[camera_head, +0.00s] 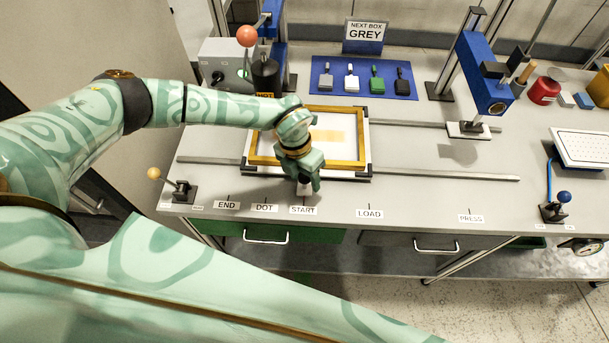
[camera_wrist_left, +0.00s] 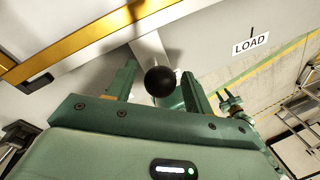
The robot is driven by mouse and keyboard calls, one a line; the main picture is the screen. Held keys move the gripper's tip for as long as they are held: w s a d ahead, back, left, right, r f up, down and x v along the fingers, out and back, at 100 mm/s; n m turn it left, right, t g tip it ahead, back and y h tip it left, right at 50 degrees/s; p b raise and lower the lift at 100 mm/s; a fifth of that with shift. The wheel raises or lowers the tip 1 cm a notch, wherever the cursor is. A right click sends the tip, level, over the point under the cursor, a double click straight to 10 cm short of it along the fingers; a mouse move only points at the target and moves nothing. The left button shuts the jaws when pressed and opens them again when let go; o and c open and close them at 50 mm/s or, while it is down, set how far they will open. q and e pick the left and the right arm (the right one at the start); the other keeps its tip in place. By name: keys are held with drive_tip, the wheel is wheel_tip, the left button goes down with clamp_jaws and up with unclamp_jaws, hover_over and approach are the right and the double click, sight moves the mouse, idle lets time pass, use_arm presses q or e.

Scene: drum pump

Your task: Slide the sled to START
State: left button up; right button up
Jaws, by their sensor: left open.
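The sled (camera_head: 366,160) is a white tray with black corners and a yellow wooden frame (camera_head: 345,165). It lies across two rails, behind the START label (camera_head: 303,210) on the bench's front edge. My left gripper (camera_head: 308,186) is over the sled's front side, pointing down near START. In the left wrist view, a black ball knob (camera_wrist_left: 160,81) on a pale bar lies between the fingers of my left gripper (camera_wrist_left: 158,86), which is open. The knob is hidden in the head view.
Labels END (camera_head: 227,205), DOT (camera_head: 264,208), LOAD (camera_head: 369,213) and PRESS (camera_head: 470,218) line the front edge. A yellow-knobbed lever (camera_head: 154,173) stands at left. A blue press (camera_head: 485,75) stands at right. The rails (camera_head: 450,175) between are clear.

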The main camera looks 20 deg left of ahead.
use_arm(q)
drive_tip(key=r, duration=0.2)
drive_tip(key=a+r, duration=0.1)
drive_tip(key=r, duration=0.4)
drive_tip(key=shift+w+a+p, duration=0.2)
drive_tip(key=shift+w+p, duration=0.05)
drive_tip(key=shift+p, duration=0.1)
